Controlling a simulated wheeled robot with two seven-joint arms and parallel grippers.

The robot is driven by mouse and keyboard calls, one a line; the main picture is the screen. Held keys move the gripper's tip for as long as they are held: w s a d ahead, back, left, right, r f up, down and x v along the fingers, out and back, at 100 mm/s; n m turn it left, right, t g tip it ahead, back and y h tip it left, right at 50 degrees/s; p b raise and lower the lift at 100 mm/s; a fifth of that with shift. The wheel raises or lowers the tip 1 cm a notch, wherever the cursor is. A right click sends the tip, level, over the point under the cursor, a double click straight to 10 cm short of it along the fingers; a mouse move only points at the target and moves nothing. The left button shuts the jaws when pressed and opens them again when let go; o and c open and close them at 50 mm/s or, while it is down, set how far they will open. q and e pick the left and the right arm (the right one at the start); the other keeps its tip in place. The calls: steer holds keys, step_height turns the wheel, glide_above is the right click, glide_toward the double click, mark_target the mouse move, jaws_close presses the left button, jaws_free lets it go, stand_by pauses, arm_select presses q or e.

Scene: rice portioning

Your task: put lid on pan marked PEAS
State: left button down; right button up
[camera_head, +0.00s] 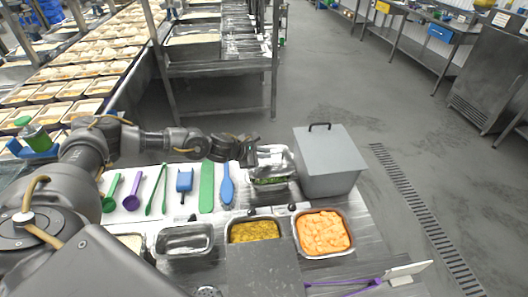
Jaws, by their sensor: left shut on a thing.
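A metal pan with green contents (271,181) stands at the back of the table, left of the grey box. No PEAS marking is readable at this size. A shiny metal lid (275,157) is over the pan, covering its far part, with green showing along the near edge. I cannot tell whether the lid touches the rim. My left gripper (251,151) is at the lid's left edge, shut on it; the fingertips are partly hidden and small. My right gripper is not in view.
A grey box (328,170) with a black handle stands close right of the pan. In front are an empty pan (185,239), a yellow-filled pan (255,230) and an orange-filled pan (323,232). Several utensils, including a blue one (227,190), lie left. A purple utensil (350,284) lies front right.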

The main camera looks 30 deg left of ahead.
mark_target(266, 162)
arm_select(q)
steer(key=shift+f+b, duration=0.85)
steer(key=shift+f, duration=0.9)
steer(key=shift+s+f+b, duration=0.1)
steer(key=shift+f+b, duration=0.15)
steer(key=shift+b, duration=0.1)
steer(key=c, duration=1.5)
jaws_free()
steer(key=shift+o, duration=0.2)
steer(key=shift+s, duration=0.1)
